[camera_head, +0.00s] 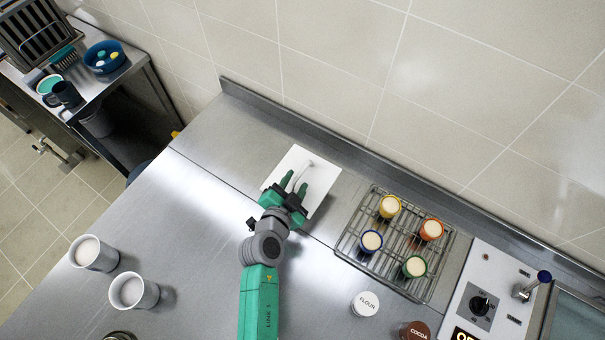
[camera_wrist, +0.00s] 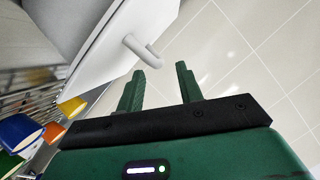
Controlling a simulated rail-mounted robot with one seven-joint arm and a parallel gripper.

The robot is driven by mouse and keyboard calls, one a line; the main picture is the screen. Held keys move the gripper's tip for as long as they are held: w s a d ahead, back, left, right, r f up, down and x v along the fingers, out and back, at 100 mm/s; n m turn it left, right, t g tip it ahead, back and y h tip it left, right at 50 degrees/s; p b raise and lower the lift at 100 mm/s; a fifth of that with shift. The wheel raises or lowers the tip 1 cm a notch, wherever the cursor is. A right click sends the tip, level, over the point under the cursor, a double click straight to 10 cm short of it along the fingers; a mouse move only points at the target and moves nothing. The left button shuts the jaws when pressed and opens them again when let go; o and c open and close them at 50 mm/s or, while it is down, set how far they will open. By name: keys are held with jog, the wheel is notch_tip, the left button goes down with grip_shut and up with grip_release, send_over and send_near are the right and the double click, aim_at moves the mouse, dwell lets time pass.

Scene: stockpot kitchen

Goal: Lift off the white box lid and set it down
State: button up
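The white box lid (camera_head: 322,179) is a flat white square with a bar handle (camera_head: 304,170), and it lies on the steel counter area near the back wall. In the wrist view the lid (camera_wrist: 105,50) is tilted across the upper left, and its pale bar handle (camera_wrist: 143,50) stands out just ahead of my fingertips. My gripper (camera_head: 295,182), with green fingers, is open and empty over the near part of the lid. It also shows in the wrist view (camera_wrist: 160,70), fingers apart and not closed on the handle. The box under the lid is mostly hidden.
A wire rack (camera_head: 347,243) with several coloured cups stands right of the lid. A flour jar (camera_head: 365,304) and a cocoa jar (camera_head: 414,331) stand in front. Two white cups (camera_head: 93,254) (camera_head: 134,291) stand at left. The counter left of my gripper is clear.

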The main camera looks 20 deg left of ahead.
aim_at(300, 176)
jog(key=x, duration=0.5)
jog(key=shift+w+d, duration=0.1)
jog(key=shift+w, duration=0.1)
grip_shut()
